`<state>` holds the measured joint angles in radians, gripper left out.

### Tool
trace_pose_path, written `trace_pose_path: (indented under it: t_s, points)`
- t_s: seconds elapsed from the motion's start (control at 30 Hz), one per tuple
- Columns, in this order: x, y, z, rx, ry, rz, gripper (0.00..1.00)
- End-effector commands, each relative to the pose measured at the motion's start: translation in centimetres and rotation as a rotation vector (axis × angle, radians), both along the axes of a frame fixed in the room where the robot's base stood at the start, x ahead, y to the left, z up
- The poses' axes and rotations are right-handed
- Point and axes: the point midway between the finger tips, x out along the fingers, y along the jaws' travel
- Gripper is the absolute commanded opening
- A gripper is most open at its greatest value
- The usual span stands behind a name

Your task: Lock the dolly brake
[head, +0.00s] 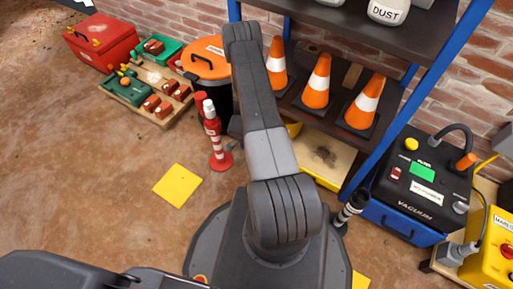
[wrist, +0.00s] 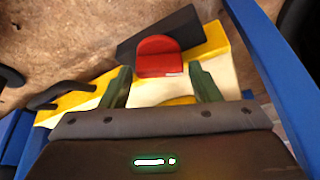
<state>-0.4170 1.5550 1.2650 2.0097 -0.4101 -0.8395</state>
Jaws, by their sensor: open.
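A red rounded pedal (wrist: 158,54), which looks like the dolly brake, shows in the wrist view on a dark grey plate (wrist: 187,30) at the dolly's edge. The dolly (wrist: 214,42) has a yellow rim and a pale deck. In the head view, the dolly (head: 322,160) lies under the lower shelf, partly hidden by my arm. My gripper (wrist: 160,75) is open with its two green fingers on either side of the pedal's near edge, apart from it in the picture. Whether they touch it is unclear. The gripper and pedal are hidden in the head view.
Blue shelf posts (head: 385,135) flank the dolly, with orange cones (head: 317,82) on the shelf above. A black vacuum (head: 425,180) stands right. A striped red post (head: 215,140) and an orange-lidded bin (head: 205,58) stand left. Open floor lies around a yellow square (head: 177,185).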

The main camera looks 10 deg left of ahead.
Motion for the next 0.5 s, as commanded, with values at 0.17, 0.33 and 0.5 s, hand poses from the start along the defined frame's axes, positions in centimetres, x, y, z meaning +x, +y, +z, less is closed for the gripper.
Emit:
trace_pose_path:
  t_s: [0.17, 0.33, 0.5]
  points:
    - [0.06, -0.08, -0.18, 0.000, 0.000, 0.000, 0.56]
    - [0.04, -0.07, -0.15, 0.000, 0.000, 0.000, 0.47]
    - [0.02, -0.07, -0.16, 0.000, 0.000, 0.000, 0.24]
